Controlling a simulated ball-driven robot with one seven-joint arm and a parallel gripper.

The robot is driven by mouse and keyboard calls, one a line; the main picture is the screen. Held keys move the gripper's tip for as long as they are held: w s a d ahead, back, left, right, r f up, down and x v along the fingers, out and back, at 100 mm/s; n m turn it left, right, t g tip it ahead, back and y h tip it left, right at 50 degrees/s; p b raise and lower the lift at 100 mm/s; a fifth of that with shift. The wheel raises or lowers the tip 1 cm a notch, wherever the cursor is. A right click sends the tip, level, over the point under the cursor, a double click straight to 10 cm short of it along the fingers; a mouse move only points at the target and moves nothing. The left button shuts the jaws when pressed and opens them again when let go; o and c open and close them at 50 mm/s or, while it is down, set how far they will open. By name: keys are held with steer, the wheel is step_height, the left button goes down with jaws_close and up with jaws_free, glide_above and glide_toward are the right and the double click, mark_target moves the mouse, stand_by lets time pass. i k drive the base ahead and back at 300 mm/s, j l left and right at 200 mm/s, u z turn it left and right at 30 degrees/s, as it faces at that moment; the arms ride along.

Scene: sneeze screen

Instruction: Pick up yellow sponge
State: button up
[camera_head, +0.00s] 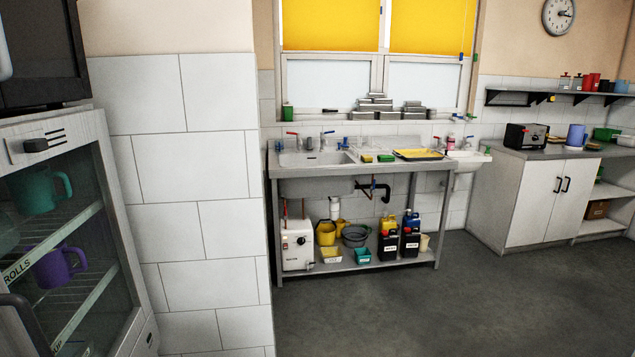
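A small yellow block (367,158), which looks like the yellow sponge, lies on the steel sink unit (437,161) under the window, right of the basin. It is too small to make out clearly. A small green block (386,158) lies just to its right. A flat yellow tray-like item (418,154) lies further right on the same top. My gripper is not in view.
A glass-fronted cabinet (98,140) with mugs stands close at the left, beside a tiled wall (190,200). Bottles and buckets fill the sink unit's lower shelf. A white cupboard (535,203) stands right. The grey floor (400,315) ahead is clear.

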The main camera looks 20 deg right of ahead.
mark_target(366, 157)
steer(key=i+l+z, duration=0.35)
steer(key=i, duration=0.35)
steer(key=i+l+z, duration=0.3)
steer(key=i, duration=0.45)
steer(key=i+z, duration=0.35)
steer(key=i, duration=0.4)
